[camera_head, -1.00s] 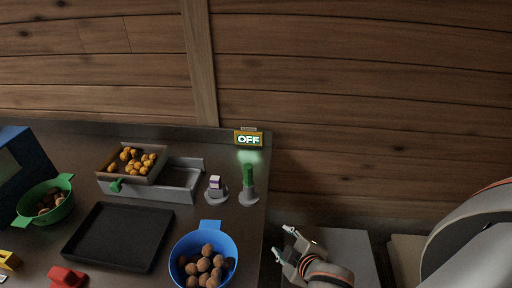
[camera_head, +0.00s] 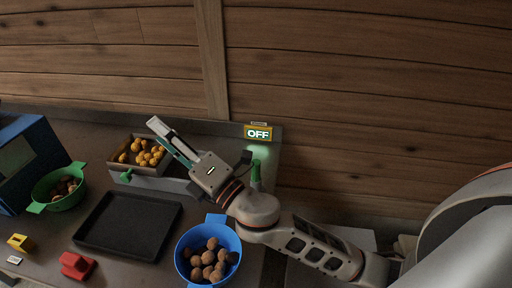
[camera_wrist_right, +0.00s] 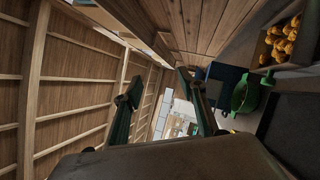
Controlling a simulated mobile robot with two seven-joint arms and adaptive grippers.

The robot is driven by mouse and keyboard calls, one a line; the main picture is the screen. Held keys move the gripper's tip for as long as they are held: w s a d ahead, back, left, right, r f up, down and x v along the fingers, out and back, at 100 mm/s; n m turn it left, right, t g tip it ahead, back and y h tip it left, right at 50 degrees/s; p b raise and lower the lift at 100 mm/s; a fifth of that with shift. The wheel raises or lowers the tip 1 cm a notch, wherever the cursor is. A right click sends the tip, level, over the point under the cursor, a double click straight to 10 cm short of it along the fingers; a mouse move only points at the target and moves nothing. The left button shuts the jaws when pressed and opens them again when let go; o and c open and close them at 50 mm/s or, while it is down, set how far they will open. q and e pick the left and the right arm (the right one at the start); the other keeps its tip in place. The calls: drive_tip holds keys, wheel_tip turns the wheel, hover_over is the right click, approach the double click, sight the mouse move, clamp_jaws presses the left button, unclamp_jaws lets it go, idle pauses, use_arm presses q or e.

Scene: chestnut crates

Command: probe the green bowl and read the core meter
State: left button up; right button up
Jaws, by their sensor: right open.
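The green bowl (camera_head: 68,203) stands at the left of the table with brown chestnuts in it. It also shows in the wrist view (camera_wrist_right: 239,98). A small yellow-framed display (camera_head: 258,133) at the table's back edge reads OFF; I cannot tell if it is the core meter. A green-handled tool (camera_head: 256,170) stands upright in front of it, partly hidden by my arm. My right gripper (camera_head: 160,131) is open and empty, above the orange-filled tray and right of the bowl. In the wrist view its fingers (camera_wrist_right: 160,82) are spread apart. My left gripper is not in view.
A black tray (camera_head: 128,225) lies empty mid-table. A blue bowl (camera_head: 228,238) of chestnuts stands at the front right. A tray (camera_head: 152,169) holds orange pieces.

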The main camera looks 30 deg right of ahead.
drive_tip(key=s+a+r+n+g+y, duration=0.1)
drive_tip(key=s+a+n+g+y, duration=0.35)
drive_tip(key=a+n+g, duration=0.4)
drive_tip(key=s+a+n+g+y, duration=0.3)
drive_tip(key=a+n+g+y, duration=0.25)
drive_tip(key=n, duration=0.65)
drive_tip(key=n+g+h, duration=0.5)
drive_tip(key=n+h, duration=0.9)
drive_tip(key=h, duration=0.6)
hover_over(256, 162)
wheel_tip(256, 162, down, 16)
drive_tip(key=shift+r, duration=0.15)
drive_tip(key=shift+f+p, duration=0.35)
drive_tip(key=shift+f, duration=3.45)
